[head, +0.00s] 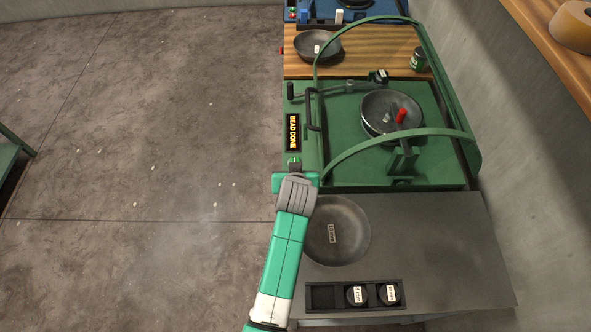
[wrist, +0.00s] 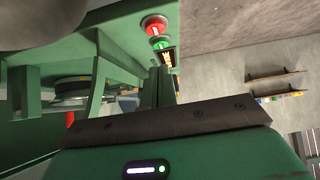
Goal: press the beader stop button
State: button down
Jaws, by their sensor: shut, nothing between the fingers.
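The beader is the green machine (head: 340,178) with a hoop guard. Its front display (head: 292,132) reads "BEAD DONE". In the wrist view a red button (wrist: 154,24) and a green button (wrist: 161,43) sit together on its front face, just beyond my fingertips. The red button is not visible in the head view, where my arm covers that part of the front. My gripper (head: 294,164) is at the machine's front edge below the display. Its fingers, also in the wrist view (wrist: 162,76), are shut and empty. I cannot tell whether they touch a button.
A dark bowl (head: 347,231) lies on the grey table (head: 450,250), close right of my arm. A tray (head: 323,308) there holds dark rollers. A disc with a red knob (head: 401,115) sits inside the guard. The floor left is open.

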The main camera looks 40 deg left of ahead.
jog(key=v, duration=0.5)
jog(key=shift+w+r+p, duration=0.1)
jog(key=shift+r+p, duration=0.15)
jog(key=shift+p, duration=0.05)
jog(key=shift+r, duration=0.1)
dwell(0.3)
jog(key=w+d+r+m+t, duration=0.1)
jog(key=w+d+r+t, duration=0.3)
jog(key=r, duration=0.7)
jog(key=d+r+m+t+h, duration=0.1)
jog(key=d+r+m+t, duration=0.15)
jog(key=d+r, duration=0.6)
jog(key=w+d+r+m+t, duration=0.1)
jog(key=w+d+r+t, duration=0.2)
jog(key=r, duration=1.1)
jog(key=s+d+r+m+t+h, duration=0.1)
jog(key=s+d+r+t+h, duration=0.15)
jog(key=s+d+r, duration=0.35)
jog(key=s+d+r+m+t+h, duration=0.1)
jog(key=s+d+r+m+t, duration=0.2)
jog(key=r, duration=0.6)
jog(key=s+d+r+t+h, duration=0.2)
jog(key=s+d+r+t, duration=0.1)
jog(key=s+d+r, duration=0.3)
notch_tip(320, 180, up, 22)
jog(key=a+p, duration=0.2)
jog(key=p, duration=1.8)
jog(key=shift+f+y, duration=0.2)
jog(key=shift+y, duration=0.15)
